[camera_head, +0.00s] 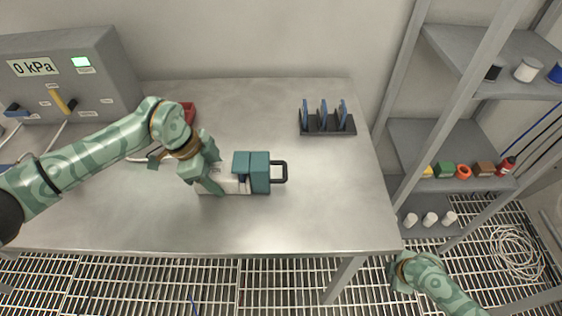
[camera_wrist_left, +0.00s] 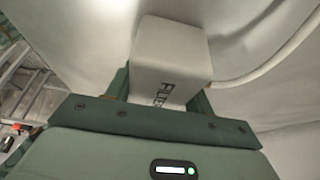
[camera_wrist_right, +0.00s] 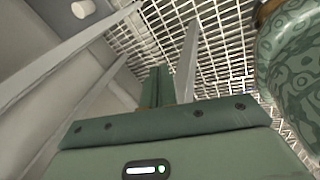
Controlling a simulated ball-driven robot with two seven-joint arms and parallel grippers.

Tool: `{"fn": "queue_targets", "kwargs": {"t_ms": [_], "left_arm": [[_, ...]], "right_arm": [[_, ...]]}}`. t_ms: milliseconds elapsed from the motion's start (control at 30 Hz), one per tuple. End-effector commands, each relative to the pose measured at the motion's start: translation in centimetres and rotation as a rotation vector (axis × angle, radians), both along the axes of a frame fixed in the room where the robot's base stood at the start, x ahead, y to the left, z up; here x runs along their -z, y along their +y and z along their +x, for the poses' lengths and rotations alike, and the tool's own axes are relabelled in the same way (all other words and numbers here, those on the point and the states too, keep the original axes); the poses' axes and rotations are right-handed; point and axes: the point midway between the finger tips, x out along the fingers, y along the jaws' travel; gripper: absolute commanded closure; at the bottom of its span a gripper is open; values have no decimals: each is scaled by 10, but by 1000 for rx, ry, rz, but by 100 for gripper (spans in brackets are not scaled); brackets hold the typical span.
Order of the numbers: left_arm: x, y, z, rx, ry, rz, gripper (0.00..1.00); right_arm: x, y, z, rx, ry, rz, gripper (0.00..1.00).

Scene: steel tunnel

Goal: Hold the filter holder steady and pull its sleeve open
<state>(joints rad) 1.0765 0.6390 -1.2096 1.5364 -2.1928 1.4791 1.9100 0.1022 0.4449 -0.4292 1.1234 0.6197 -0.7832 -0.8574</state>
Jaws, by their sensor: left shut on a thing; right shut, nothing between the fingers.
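The filter holder has a white body (camera_head: 236,187) and lies on the steel table. Its teal sleeve (camera_head: 260,172) covers the right end, with a dark loop handle (camera_head: 281,172) pointing right. My left gripper (camera_head: 212,178) is shut on the white body at its left end. In the left wrist view the white body (camera_wrist_left: 170,60) with partly hidden lettering sits between the fingers. My right gripper (camera_head: 398,272) is off the table, beyond its front right corner. In the right wrist view its fingers (camera_wrist_right: 159,88) are together and empty.
A dark rack (camera_head: 328,124) with blue-edged plates stands at the back right of the table (camera_head: 340,205). A grey pressure panel (camera_head: 75,75) stands left, and a red thing (camera_head: 188,112) lies behind my left arm. Shelving (camera_head: 450,150) is right. Table right of the handle is clear.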

Motion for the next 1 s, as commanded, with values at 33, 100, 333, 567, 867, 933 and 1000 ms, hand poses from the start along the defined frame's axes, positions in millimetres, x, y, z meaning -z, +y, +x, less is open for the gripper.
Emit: {"fn": "queue_targets", "kwargs": {"t_ms": [33, 100, 333, 567, 867, 933, 1000], "left_arm": [[1, 0, 0, -1, 1, 2, 75], [1, 0, 0, -1, 1, 2, 75], [1, 0, 0, -1, 1, 2, 75], [1, 0, 0, -1, 1, 2, 75], [1, 0, 0, -1, 1, 2, 75], [1, 0, 0, -1, 1, 2, 75], [1, 0, 0, -1, 1, 2, 75]], "right_arm": [[-41, -3, 45, -169, -44, -37, 100], [-98, 1, 89, -452, -81, -97, 100], [-241, 22, 129, -1278, -125, -292, 100], [-330, 32, 104, -1921, -108, -438, 100], [-364, 95, 111, -1644, -143, -157, 100], [-367, 112, 117, -1507, -141, -66, 100], [-372, 132, 123, -1352, -128, 40, 100]]}}
